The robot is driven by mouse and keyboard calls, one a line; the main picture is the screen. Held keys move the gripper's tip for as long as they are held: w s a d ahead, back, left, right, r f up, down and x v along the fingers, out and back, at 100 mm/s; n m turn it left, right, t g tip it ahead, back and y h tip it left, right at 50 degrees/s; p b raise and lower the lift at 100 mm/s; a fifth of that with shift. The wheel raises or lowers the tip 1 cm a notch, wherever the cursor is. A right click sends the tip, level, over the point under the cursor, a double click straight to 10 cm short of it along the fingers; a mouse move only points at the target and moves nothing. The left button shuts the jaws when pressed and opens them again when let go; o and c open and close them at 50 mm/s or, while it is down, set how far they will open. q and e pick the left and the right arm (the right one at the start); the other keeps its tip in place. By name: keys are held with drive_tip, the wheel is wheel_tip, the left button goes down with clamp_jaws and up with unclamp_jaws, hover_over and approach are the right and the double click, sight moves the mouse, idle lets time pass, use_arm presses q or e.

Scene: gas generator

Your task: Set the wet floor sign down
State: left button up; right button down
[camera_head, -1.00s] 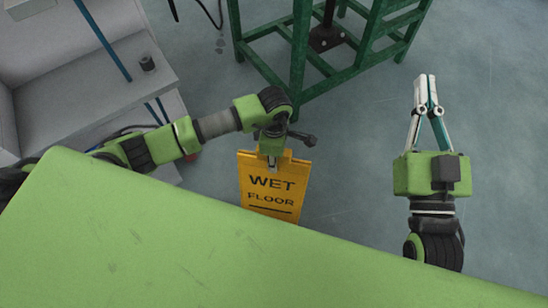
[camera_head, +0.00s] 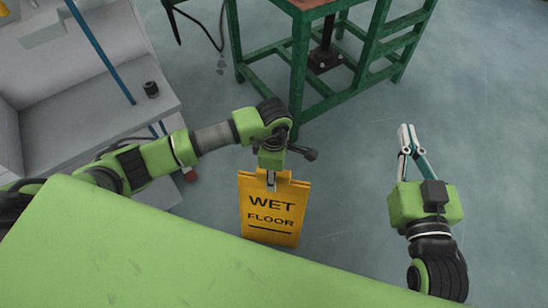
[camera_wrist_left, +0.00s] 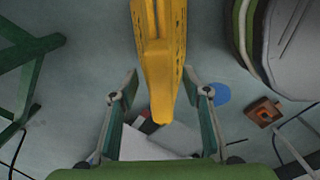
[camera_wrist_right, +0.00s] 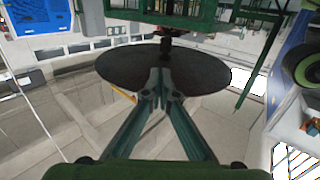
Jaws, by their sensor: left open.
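The yellow wet floor sign (camera_head: 271,232) is below my left gripper, its "WET FLOOR" face visible in the head view. Its lower end is near the edge of the green surface in front, and I cannot tell whether it touches the floor. My left gripper (camera_head: 271,186) is at the sign's top edge. In the left wrist view, the sign (camera_wrist_left: 160,60) lies between the spread fingers of the left gripper (camera_wrist_left: 160,82), with gaps on both sides. My right gripper (camera_head: 406,130) is empty, away to the right, its fingertips together; they also meet in the right wrist view (camera_wrist_right: 161,80).
A green metal frame table (camera_head: 300,95) stands behind the sign. A grey bench or machine with a small dark cylinder (camera_head: 151,89) is at the left. Grey floor (camera_head: 345,165) is clear between the sign and my right gripper.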

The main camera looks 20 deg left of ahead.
use_arm(q)
wheel_tip(320, 180, up, 8)
drive_tip(key=shift+f+p, duration=0.1)
drive_tip(key=shift+p, duration=0.9)
drive_tip(key=shift+r, duration=0.25)
use_arm(e)
drive_tip(key=s+d+f+g+h, duration=0.1)
drive_tip(key=s+f+g, duration=0.1)
drive_tip(key=f, duration=0.3)
drive_tip(key=s+d+f+g+h, duration=0.1)
drive_tip(key=s+d+f+g, duration=0.1)
drive_tip(key=f, duration=0.4)
drive_tip(key=shift+s+f+g, duration=0.3)
drive_tip(key=shift+s+g, duration=0.3)
drive_tip(key=shift+g, duration=0.7)
